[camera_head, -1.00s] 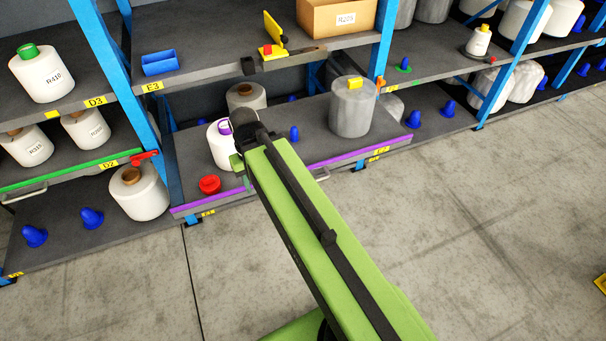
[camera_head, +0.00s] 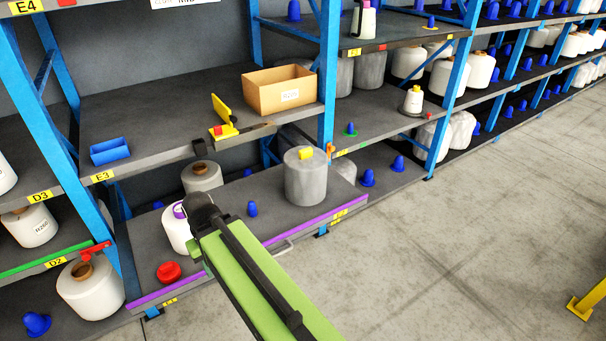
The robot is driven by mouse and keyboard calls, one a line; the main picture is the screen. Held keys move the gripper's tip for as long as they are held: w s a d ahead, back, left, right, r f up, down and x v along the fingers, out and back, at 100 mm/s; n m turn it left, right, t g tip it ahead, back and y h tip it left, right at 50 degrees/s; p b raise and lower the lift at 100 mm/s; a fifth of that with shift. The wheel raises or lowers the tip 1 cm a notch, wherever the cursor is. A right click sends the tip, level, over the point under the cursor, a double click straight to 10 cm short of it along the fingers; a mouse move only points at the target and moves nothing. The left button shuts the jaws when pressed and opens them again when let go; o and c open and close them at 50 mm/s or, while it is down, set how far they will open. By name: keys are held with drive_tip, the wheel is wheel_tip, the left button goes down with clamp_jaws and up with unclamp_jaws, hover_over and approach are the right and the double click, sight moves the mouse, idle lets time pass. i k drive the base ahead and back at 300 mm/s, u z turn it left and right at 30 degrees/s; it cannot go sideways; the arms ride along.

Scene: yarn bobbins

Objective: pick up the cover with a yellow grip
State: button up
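A grey cylindrical cover (camera_head: 306,182) with a yellow grip (camera_head: 305,153) on top stands upright on the lower shelf, right of the middle of the head view. My green arm reaches in from the bottom. Its dark wrist end (camera_head: 204,211) is to the left of the cover and clearly apart from it in the picture. My gripper (camera_head: 196,248) is mostly hidden by the arm, so its fingers cannot be made out. The cover is not held.
A white bobbin with a purple ring (camera_head: 175,232) is partly behind my wrist. A red cap (camera_head: 169,272) and a small blue cone (camera_head: 252,209) are on the same shelf. A blue post (camera_head: 328,80) rises behind the cover. The floor at right is open.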

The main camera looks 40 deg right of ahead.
sight(305, 167)
drive_tip(key=z, duration=1.1)
drive_tip(key=i, duration=0.95)
drive_tip(key=u, duration=1.5)
